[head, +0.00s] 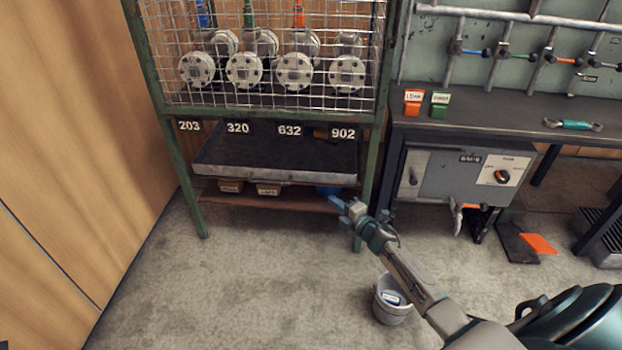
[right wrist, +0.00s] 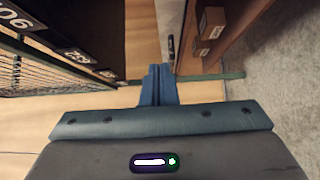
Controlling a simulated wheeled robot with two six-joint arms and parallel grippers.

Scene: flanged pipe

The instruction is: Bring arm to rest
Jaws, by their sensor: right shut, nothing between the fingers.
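My right arm comes in from the lower right of the head view. Its gripper (head: 340,205) is in front of the lower right of the green rack, with blue fingertips together and nothing held. In the right wrist view the blue fingers (right wrist: 158,86) are closed against each other, with the rack's number labels to the left and its lower shelf to the right. My left gripper is in neither view.
The green rack (head: 385,120) holds flanged pipes (head: 244,70) behind wire mesh, above a dark tray (head: 275,165). A grey bucket (head: 392,302) stands on the floor below my right arm. A workbench (head: 480,125) with a wrench (head: 573,125) is at right. Floor at lower left is clear.

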